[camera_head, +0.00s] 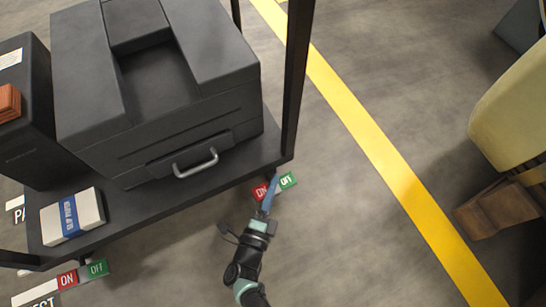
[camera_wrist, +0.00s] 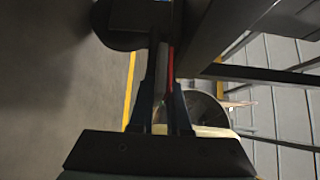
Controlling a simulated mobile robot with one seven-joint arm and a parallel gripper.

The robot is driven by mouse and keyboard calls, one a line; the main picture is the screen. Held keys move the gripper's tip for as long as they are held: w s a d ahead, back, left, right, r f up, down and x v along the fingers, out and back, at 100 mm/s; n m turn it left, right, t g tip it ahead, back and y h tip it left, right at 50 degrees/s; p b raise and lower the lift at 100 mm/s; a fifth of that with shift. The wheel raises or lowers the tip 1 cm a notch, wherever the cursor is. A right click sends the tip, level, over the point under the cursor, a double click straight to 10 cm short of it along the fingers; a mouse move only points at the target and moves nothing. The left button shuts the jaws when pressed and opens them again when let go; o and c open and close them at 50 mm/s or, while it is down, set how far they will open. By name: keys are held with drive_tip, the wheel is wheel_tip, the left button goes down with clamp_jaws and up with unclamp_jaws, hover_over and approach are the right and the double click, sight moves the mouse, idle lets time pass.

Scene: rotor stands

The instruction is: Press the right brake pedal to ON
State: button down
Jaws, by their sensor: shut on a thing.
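The right brake pedal (camera_head: 260,191) is at the right front corner of the black cart, low near the floor. It has a red part and a green part (camera_head: 287,181), both with white lettering. My gripper (camera_head: 267,203) reaches it from below in the head view, its blue fingers over the red part and partly hiding it. In the wrist view my gripper (camera_wrist: 162,80) has its fingers close together, with a thin red strip (camera_wrist: 171,45) between them. The fingers are shut on the pedal's red part. How far the pedal is tilted cannot be told.
The cart shelf (camera_head: 160,205) carries a large dark printer (camera_head: 190,100) and a white box with a blue band (camera_head: 72,217). A left pedal (camera_head: 67,280) shows red and green. A cart post (camera_head: 297,75) rises close by. Floor right of the gripper is clear up to a yellow line (camera_head: 400,195).

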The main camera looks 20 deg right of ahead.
drive_tip(key=shift+f+n+t+h, duration=0.1)
drive_tip(key=shift+n+t+h, duration=0.5)
drive_tip(key=shift+n, duration=0.2)
drive_tip(key=shift+a+n, duration=0.1)
drive_tip(key=shift+n, duration=0.3)
drive_tip(key=c, duration=0.9)
unclamp_jaws()
drive_tip(key=shift+a, duration=0.1)
drive_tip(key=v, duration=1)
drive_tip(key=shift+f, duration=0.15)
drive_tip(key=shift+v, duration=0.9)
drive_tip(key=shift+s, duration=0.15)
